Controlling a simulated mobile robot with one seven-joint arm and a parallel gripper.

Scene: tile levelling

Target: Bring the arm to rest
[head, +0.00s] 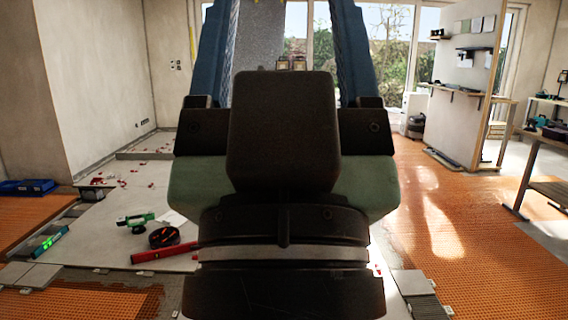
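My gripper (285,30) fills the middle of the head view, seen from behind with its dark round wrist at the bottom. Its two blue fingers run up and away, out of the top edge, so the tips are cut off. The fingers stand well apart, and I see no object clasped between them; windows and a speckled grey surface show in the gap. The gripper hides the middle of the room and the floor behind it.
A green level (48,242) and blue tray (27,187) are farther left. Orange matting (465,255) and a workbench (545,188) are right.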

